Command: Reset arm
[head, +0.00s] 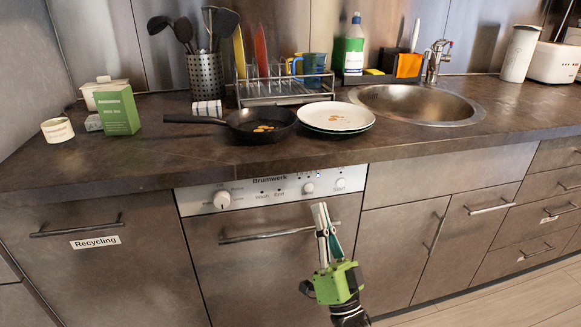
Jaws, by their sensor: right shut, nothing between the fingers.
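The dishwasher door is closed. My left gripper is not in view.
The counter above holds a black pan (262,124), plates (336,117), a dish rack (275,91), a green box (117,111) and a sink (418,102). A Recycling cabinet (95,265) on the left and cabinets (410,250) on the right are closed.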

